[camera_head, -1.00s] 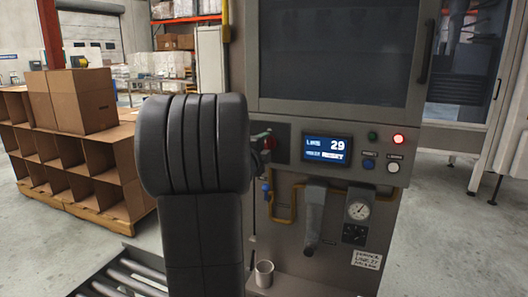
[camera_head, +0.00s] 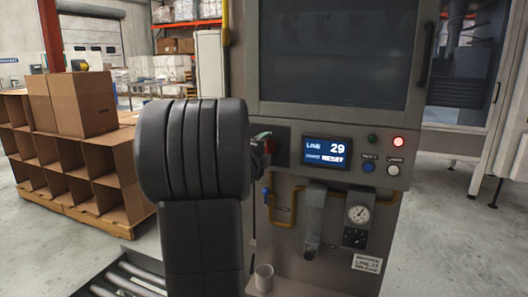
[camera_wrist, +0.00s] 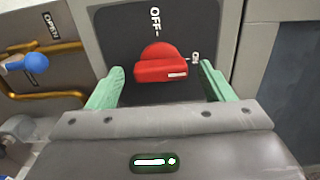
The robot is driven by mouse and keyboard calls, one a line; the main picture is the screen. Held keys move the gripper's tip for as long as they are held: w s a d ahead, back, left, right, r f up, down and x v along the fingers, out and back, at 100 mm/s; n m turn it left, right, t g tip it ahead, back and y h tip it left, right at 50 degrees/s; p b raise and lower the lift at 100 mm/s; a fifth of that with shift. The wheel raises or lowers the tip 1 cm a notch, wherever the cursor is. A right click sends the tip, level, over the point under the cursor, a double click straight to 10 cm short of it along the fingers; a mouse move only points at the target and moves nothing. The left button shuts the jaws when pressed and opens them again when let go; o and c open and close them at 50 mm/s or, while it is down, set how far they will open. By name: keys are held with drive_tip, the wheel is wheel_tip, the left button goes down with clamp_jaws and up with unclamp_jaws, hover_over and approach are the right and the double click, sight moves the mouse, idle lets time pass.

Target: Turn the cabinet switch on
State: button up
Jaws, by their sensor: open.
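The cabinet switch (camera_wrist: 163,65) is a red rotary knob on a dark plate, with the word OFF above it in the wrist view. A white mark shows on the knob's lower right part. My gripper (camera_wrist: 160,80) is open, with its two green fingers on either side of the knob and a visible gap to it on each side. In the head view, my arm hides most of the gripper, and only a bit of the red knob (camera_head: 270,146) shows beside the arm. The grey cabinet (camera_head: 340,112) carries the switch plate to the left of a lit display.
A blue valve handle (camera_wrist: 36,62) on a yellow pipe sits left of the switch. Cardboard boxes (camera_head: 82,102) stand at left.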

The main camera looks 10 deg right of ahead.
drive_tip(key=v, duration=1.3)
drive_tip(key=shift+s+a, duration=0.3)
drive_tip(key=x, duration=1.4)
drive_tip(key=shift+s, duration=0.15)
drive_tip(key=shift+n+p, duration=6.5)
drive_tip(key=shift+n, duration=2.6)
